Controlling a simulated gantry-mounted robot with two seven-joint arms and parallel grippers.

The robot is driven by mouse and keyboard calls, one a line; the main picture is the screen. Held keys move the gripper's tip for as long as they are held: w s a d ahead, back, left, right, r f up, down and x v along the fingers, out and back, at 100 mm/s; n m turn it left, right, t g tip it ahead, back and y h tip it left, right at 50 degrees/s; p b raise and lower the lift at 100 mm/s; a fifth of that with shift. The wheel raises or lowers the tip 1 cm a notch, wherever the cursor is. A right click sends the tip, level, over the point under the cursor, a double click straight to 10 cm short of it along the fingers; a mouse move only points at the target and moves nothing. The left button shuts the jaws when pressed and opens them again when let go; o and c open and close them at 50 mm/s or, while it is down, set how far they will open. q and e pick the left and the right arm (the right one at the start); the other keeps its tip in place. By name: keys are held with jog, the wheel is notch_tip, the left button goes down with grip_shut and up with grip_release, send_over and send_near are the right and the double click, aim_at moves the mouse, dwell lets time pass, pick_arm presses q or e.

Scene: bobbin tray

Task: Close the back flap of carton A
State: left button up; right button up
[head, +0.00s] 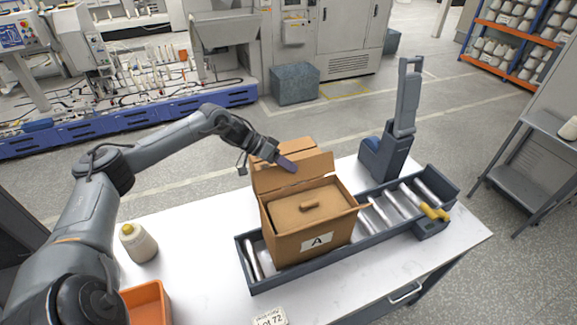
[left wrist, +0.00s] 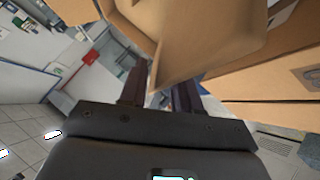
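Carton A (head: 298,240) is a brown box with an "A" label, standing in a dark roller tray. Its back flap (head: 318,166) stands up, leaning back, at the far side. My left gripper (head: 286,163) is at the back flap's upper edge. In the left wrist view its fingers (left wrist: 158,94) are apart, with brown cardboard (left wrist: 205,45) close ahead of them; contact is unclear. My right gripper is not in view.
The roller tray (head: 300,282) runs across the white table. A grey upright device (head: 385,158) stands behind it on the right. Yellow handles (head: 434,212) lie at its right end. A cone of thread (head: 138,243) and an orange bin (head: 146,300) are at left.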

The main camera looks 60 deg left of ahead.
pick_arm(q)
jog(key=shift+w+d+f, duration=0.15)
jog(key=shift+w+d, duration=0.05)
jog(key=shift+c, duration=0.5)
grip_shut()
dwell(1.0)
